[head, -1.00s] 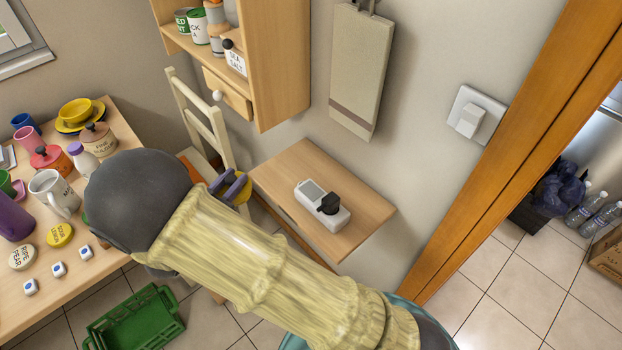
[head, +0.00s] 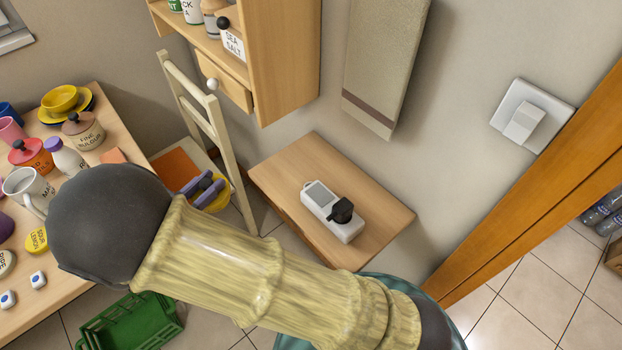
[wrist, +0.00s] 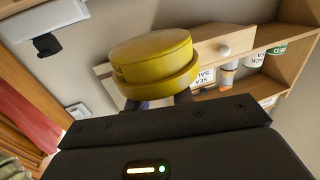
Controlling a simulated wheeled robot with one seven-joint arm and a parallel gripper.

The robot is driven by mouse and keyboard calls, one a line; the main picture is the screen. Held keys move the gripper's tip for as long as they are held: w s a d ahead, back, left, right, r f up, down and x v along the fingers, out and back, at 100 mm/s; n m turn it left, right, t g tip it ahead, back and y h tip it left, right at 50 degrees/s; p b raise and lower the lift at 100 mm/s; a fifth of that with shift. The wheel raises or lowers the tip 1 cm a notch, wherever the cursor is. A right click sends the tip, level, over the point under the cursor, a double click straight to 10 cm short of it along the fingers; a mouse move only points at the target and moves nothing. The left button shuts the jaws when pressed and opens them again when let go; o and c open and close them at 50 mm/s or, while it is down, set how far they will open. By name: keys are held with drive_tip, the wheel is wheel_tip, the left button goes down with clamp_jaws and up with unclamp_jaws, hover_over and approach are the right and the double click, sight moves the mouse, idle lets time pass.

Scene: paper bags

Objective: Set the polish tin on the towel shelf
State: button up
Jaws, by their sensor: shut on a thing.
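The polish tin, round and yellow (wrist: 152,62), fills the middle of the wrist view, held at the dark fingertips of my gripper (wrist: 160,102). My gripper is shut on it. In the head view, the purple-grey fingers of my gripper (head: 203,187) show beyond my arm with part of the yellow tin (head: 218,202) beside them. The tin is in the air, left of the wooden wall shelf (head: 305,155) below the hanging towel (head: 385,60). My arm hides part of the view below the fingers.
A white device with a black plug-like part (head: 328,205) occupies the middle of the wall shelf; bare wood shows around it. A chair (head: 215,125) stands left of the shelf, under a wooden cabinet (head: 285,60). A crowded table (head: 125,140) is at left, a green crate (head: 135,322) on the floor.

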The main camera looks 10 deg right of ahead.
drive_tip(key=w+d+f, duration=0.1)
drive_tip(key=w+d, duration=0.2)
drive_tip(key=d, duration=0.2)
drive_tip(key=w+d+f, duration=0.1)
drive_tip(key=w+d, duration=0.3)
drive_tip(key=d, duration=0.1)
drive_tip(key=w+d+f+b, duration=0.1)
drive_tip(key=w+d, duration=0.3)
drive_tip(key=d, duration=0.1)
drive_tip(key=shift+d, duration=0.4)
drive_tip(key=shift+a+f, duration=0.1)
drive_tip(key=shift+a, duration=0.05)
drive_tip(key=shift+s, duration=0.25)
drive_tip(key=shift+w+d+f+b, duration=0.1)
drive_tip(key=shift+d+f+b, duration=0.05)
drive_tip(key=shift+f, duration=0.8)
drive_tip(key=shift+w+d+f+b, duration=0.1)
drive_tip(key=shift+f+b, duration=0.05)
drive_tip(key=shift+f, duration=0.8)
drive_tip(key=shift+f, duration=0.15)
drive_tip(key=o, duration=1)
